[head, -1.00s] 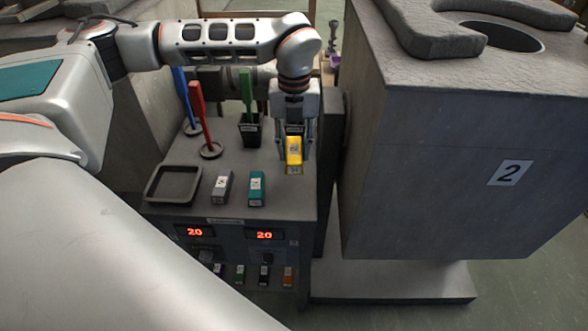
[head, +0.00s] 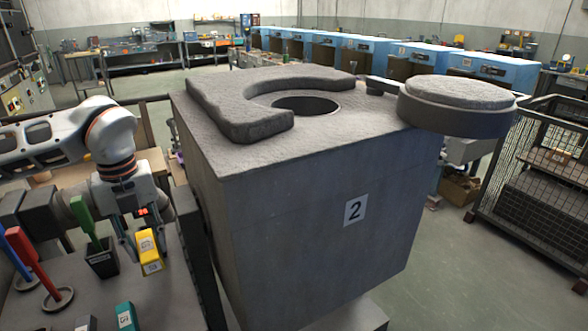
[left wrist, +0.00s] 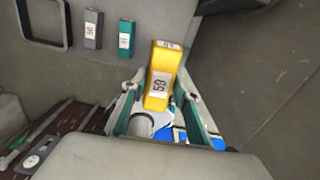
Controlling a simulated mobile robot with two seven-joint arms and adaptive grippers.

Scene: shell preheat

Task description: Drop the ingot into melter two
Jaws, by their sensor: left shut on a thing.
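The yellow ingot (head: 148,250) with a white label is in my left gripper (head: 136,236), beside the left side of melter two (head: 300,215). In the left wrist view the ingot (left wrist: 161,80) sits between the two fingers, its label facing the camera. Whether it clears the bench top is hard to tell. Melter two is a large grey block marked 2, taller than the bench. Its round opening (head: 306,105) is uncovered on top, and its round lid (head: 457,98) is swung out to the right. My right gripper is not in view.
A raised grey rim (head: 222,105) partly surrounds the opening. The bench (head: 172,300) holds a teal ingot (head: 125,315), a grey ingot (left wrist: 93,30), an empty tray (left wrist: 64,22), and red, blue and green upright tools. A mesh cage (head: 535,170) stands at the right.

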